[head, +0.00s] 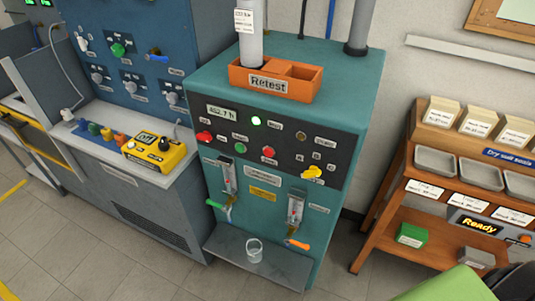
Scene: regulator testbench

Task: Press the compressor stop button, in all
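A teal cabinet (220,90) with a dark control panel (225,125) stands in the middle of the head view. On the panel, a round red button (268,152) sits to the right of a round green button (240,148). A red knob or switch (204,136) is at the panel's left, and a yellow one (312,171) at its lower right. A green lamp (256,120) is bright, beside a numeric display (221,113). The small labels are too small to read, so I cannot confirm which control is the compressor stop. Neither of my grippers is in view.
An orange tray (290,92) marked "Retest" sits on the cabinet, holding a grey cylinder. A shelf (300,268) with a glass beaker (254,250) juts out below. A blue bench (120,180) with a yellow meter stands left, a wooden rack (385,200) right. Floor in front is clear.

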